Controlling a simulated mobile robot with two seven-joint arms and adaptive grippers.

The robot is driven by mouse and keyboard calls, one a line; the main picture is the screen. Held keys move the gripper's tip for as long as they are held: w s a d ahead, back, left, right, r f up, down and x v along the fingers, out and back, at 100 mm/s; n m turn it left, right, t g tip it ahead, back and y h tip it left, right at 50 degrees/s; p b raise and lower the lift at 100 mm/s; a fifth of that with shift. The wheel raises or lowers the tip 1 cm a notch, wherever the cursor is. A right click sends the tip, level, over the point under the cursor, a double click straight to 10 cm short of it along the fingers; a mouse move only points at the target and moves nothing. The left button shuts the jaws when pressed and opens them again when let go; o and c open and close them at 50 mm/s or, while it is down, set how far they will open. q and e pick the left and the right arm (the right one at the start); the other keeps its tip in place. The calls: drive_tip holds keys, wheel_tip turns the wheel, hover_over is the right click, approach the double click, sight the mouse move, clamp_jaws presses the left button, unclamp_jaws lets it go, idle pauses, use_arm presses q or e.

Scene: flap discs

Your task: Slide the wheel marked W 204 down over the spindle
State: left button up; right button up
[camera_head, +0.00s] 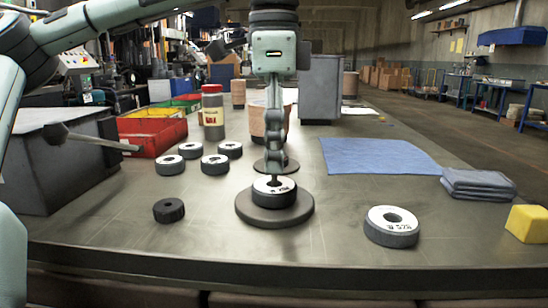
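A dark wheel with a white marked top (273,196) lies flat on a round grey base (246,212) at the middle front of the table. Its marking is too small to read surely. My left gripper (275,172) points straight down over this wheel, with its fingertips at the wheel's top near the centre. The fingers are seen edge-on, one behind the other, so their opening and any hold on the wheel are unclear. The spindle is not clearly visible behind the fingers and wheel. My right gripper is not in view.
Another white-topped wheel (391,227) lies at right. Several smaller wheels (170,166) and a plain black one (168,211) lie at left. A dark disc (290,165) lies behind the base. A blue mat (378,155), folded cloth (478,185) and yellow block (527,224) are at right.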

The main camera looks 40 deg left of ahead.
use_arm(q)
wheel_tip(320, 180, up, 10)
drive_tip(key=shift+r, duration=0.1)
idle(0.4)
wheel_tip(320, 180, up, 3)
drive_tip(key=p, duration=0.2)
drive_tip(key=shift+f+p, duration=0.2)
drive_tip(key=shift+p, duration=0.2)
drive_tip(key=shift+f, duration=0.15)
